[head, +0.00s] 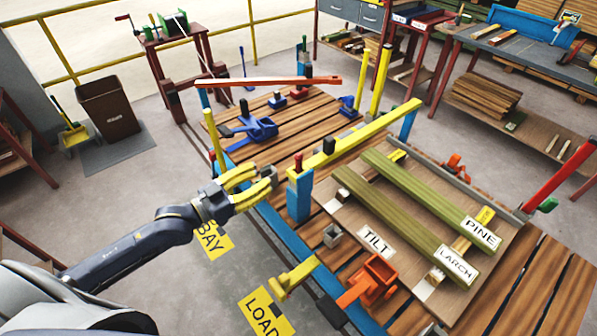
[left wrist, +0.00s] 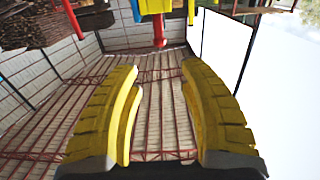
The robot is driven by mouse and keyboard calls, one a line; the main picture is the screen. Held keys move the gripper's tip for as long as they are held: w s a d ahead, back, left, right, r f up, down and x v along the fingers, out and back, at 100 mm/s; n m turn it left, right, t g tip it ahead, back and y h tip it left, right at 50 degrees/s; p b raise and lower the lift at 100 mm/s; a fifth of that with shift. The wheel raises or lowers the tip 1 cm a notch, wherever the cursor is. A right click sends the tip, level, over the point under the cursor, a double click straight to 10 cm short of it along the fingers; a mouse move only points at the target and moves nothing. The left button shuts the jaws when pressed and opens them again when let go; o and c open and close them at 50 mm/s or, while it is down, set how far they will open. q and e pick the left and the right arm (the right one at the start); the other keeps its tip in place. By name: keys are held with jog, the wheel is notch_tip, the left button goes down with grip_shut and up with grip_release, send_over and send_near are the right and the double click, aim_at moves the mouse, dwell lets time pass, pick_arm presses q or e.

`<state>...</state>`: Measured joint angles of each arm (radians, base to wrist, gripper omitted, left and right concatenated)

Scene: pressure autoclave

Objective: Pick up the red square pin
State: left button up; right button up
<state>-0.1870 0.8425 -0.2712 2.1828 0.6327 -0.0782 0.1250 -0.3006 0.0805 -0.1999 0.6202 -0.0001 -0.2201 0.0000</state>
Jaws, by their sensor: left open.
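A red pin (head: 298,161) stands upright on top of a blue post (head: 300,196) at the near end of a yellow beam (head: 352,140). It also shows in the left wrist view (left wrist: 158,32), near the top middle, beyond the fingers. My left gripper (head: 264,178) has yellow fingers. It is open and empty, just left of the blue post and apart from the pin. In the left wrist view the gap between the fingers (left wrist: 160,75) is clear. My right gripper is not in view.
Two green timbers (head: 415,215) lie on a board beside the post, with PINE and LARCH labels. An orange clamp (head: 372,279) and a TILT label are in front of it. An orange-red bar (head: 270,81) spans the deck behind. Open floor lies left of the deck.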

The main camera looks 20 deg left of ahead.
aim_at(296, 158)
pick_arm(q)
jog(key=shift+x, duration=6.8)
jog(key=shift+f, duration=0.15)
grip_shut()
